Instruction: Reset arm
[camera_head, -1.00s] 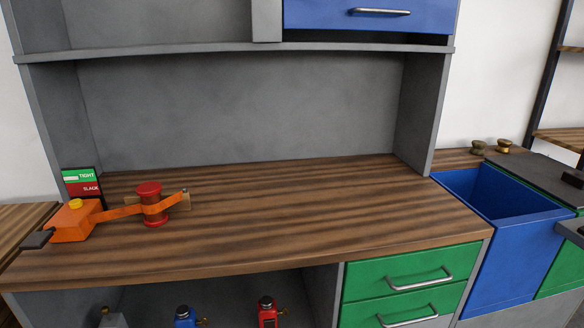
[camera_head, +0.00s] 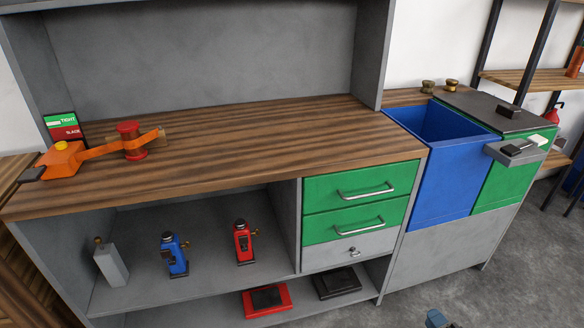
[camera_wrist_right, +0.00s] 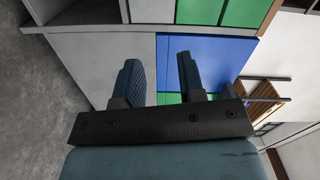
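My right gripper (camera_wrist_right: 158,62) is open in the right wrist view. Its two dark fingers are apart, and nothing is between them. A small blue-grey part of my right gripper (camera_head: 436,318) shows at the bottom edge of the head view, over the grey floor. My left gripper is not in view. An orange device (camera_head: 61,159) with a belt running around a red spool (camera_head: 130,140) stands at the left of the wooden benchtop (camera_head: 250,140). A TIGHT/SLACK sign (camera_head: 62,127) stands behind it.
Under the bench, a blue device (camera_head: 174,255), a red device (camera_head: 243,242) and a grey block (camera_head: 111,265) stand on a shelf. Green drawers (camera_head: 350,187) are shut. A blue bin (camera_head: 440,165) is at the right. The benchtop's middle and right are clear.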

